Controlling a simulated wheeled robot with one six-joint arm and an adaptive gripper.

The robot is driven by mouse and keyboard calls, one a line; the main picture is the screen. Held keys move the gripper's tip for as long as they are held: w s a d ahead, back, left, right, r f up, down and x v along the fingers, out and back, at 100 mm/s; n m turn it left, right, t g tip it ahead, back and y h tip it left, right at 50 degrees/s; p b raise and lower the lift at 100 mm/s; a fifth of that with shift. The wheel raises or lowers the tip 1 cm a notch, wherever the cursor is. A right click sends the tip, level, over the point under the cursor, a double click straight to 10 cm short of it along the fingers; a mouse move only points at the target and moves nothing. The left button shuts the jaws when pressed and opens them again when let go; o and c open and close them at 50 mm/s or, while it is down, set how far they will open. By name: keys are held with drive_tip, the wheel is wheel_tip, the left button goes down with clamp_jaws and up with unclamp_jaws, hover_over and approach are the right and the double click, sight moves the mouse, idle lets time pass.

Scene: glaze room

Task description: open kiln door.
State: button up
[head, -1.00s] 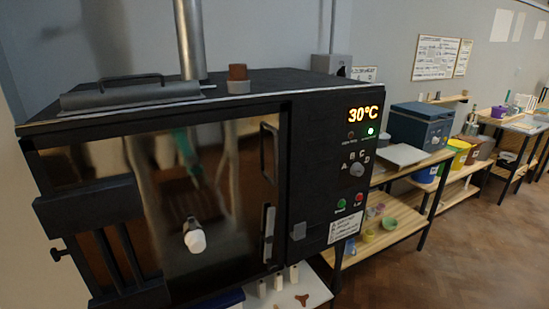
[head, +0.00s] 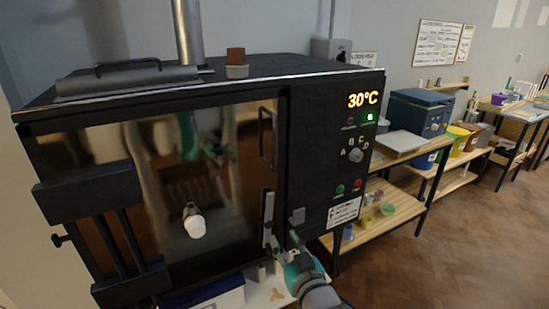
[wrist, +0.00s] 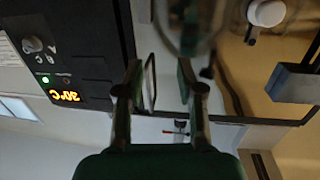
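The kiln is a black box with a closed door (head: 150,175) that has a dark reflective front. A black loop handle (head: 268,137) is at the door's upper right edge, and a vertical grey latch bar (head: 268,218) is below it. My gripper (head: 284,243) is at the lower right of the door, below the handle in the head view. In the wrist view, which is upside down, its two fingers (wrist: 160,75) are apart. The handle (wrist: 151,82) shows between them in the picture, with no visible grip. Contact cannot be told.
The control panel (head: 350,150) right of the door reads 30°C with a green light. A white peephole plug (head: 195,222) sticks out of the door. Black hinge brackets (head: 88,190) are at left. A wooden shelf unit (head: 395,205) stands at right; the floor beyond is clear.

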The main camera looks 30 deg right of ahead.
drive_tip(key=h, duration=0.1)
approach(275, 142)
drive_tip(key=shift+m+t, duration=0.3)
drive_tip(key=w, duration=0.3)
drive_tip(key=w+d, duration=0.1)
drive_tip(key=w, duration=0.3)
drive_tip(key=w+d, duration=0.1)
drive_tip(key=w, duration=0.2)
drive_tip(key=shift+w+d+f, duration=0.1)
drive_tip(key=shift+w+f, duration=0.1)
drive_tip(key=shift+f, duration=0.15)
clamp_jaws()
